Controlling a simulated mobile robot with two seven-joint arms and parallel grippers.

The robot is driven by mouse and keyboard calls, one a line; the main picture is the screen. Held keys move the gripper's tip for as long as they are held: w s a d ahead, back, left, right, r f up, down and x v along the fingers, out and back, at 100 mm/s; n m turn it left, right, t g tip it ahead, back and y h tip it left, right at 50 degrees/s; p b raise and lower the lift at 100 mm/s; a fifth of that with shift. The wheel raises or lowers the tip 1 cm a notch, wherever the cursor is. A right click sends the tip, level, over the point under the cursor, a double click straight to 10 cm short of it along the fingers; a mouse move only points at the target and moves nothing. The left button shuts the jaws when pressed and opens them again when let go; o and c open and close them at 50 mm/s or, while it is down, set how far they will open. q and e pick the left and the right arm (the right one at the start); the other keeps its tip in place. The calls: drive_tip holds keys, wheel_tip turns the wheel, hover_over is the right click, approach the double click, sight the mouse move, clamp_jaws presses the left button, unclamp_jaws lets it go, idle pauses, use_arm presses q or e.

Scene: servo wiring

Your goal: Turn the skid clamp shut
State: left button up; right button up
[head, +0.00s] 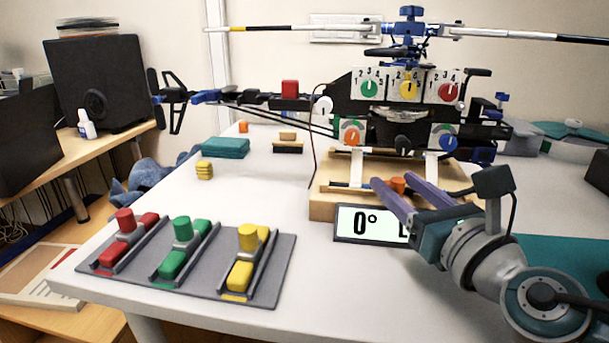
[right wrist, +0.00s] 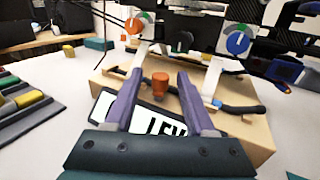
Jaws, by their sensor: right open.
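The skid clamp is a small orange knob (head: 398,184) on the wooden stand (head: 322,205), by the helicopter's skid. It also shows in the right wrist view (right wrist: 160,84). My right gripper (head: 391,179) is open, with purple fingers reaching in from the lower right. In the right wrist view its fingertips (right wrist: 160,74) lie to the left and right of the knob, apart from it. I cannot tell how far above or short of the knob they are. My left gripper is not in view.
The helicopter (head: 375,110) with numbered dials stands over the stand. A display (head: 372,224) reading 0° leans at the stand's front, partly hidden by my gripper. A grey tray (head: 205,268) with red, green and yellow sliders lies left. The table between is clear.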

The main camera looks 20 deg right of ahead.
drive_tip(key=shift+w, duration=0.7)
drive_tip(key=shift+d, duration=0.1)
clamp_jaws()
